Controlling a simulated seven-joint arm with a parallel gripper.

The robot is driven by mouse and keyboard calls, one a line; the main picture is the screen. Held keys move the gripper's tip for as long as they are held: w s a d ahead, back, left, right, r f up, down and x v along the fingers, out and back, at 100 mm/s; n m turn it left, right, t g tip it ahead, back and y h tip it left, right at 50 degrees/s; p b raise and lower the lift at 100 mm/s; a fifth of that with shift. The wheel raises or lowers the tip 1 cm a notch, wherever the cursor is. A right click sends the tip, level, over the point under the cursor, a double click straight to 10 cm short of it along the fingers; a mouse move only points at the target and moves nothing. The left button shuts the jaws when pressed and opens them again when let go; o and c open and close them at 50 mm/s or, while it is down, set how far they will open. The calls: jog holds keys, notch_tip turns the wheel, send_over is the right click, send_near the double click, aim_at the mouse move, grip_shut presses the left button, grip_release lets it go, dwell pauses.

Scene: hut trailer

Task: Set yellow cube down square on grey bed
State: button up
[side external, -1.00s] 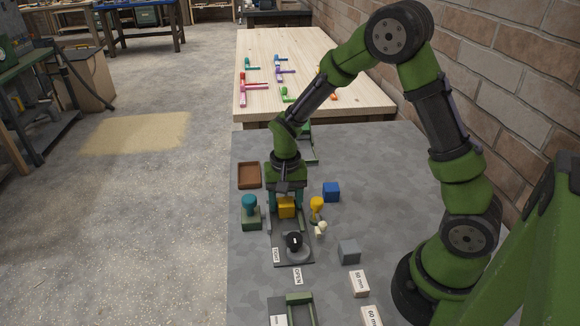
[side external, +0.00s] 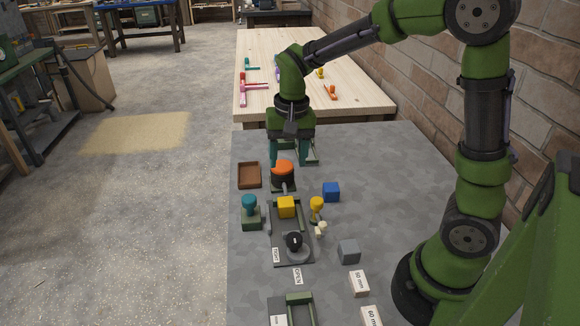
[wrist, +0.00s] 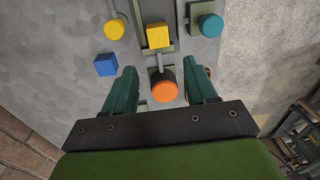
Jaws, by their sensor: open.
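The cube's underside is hidden.
Close beside the bed stand a teal-knobbed piece (side external: 249,205) on the left and a yellow-knobbed one (side external: 316,204) on the right. A blue cube (side external: 331,191), a grey cube (side external: 348,251) and a brown tray (side external: 249,175) lie around.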

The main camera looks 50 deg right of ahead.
jog(key=s+a+r+n+t, duration=0.2)
jog(key=s+r+t, duration=0.1)
jog(key=s, duration=0.4)
jog(key=s+a+r+n+t+y, duration=0.1)
jog(key=s+a+r+n+t, duration=0.1)
jog(key=s+r, duration=0.3)
jog(key=shift+s+r+n+t+y, duration=0.3)
jog(key=shift+s+r+t, duration=0.1)
jog(key=shift+s+t, duration=0.4)
